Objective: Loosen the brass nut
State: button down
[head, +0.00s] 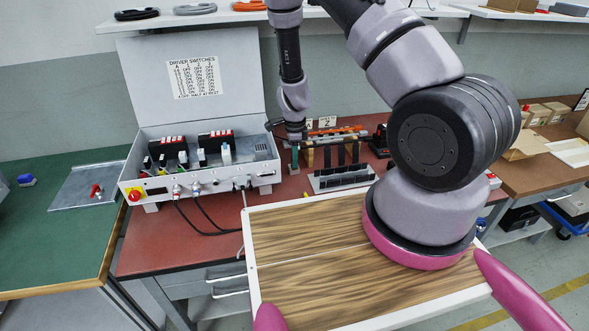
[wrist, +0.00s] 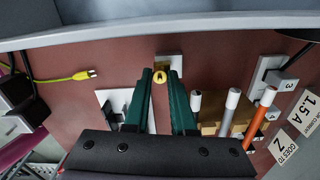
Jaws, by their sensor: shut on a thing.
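A small round brass-yellow nut (wrist: 160,77) with a dark mark on it shows in the wrist view, in front of a pale block on the red-brown bench top. My gripper (wrist: 160,79) has two dark green fingers, one on each side of the nut at the tips, and is shut on it. In the head view the arm reaches down to the bench just right of the open control box, and my gripper (head: 296,156) shows small there. The nut cannot be made out in the head view.
The control box (head: 200,180) has a raised lid and cables in front. A yellow cable (wrist: 68,77) lies left. A dark rack (head: 343,176) stands right of my gripper.

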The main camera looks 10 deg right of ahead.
jog(key=n, duration=2.5)
jog(key=shift+n, duration=0.4)
jog(key=c, duration=1)
grip_release()
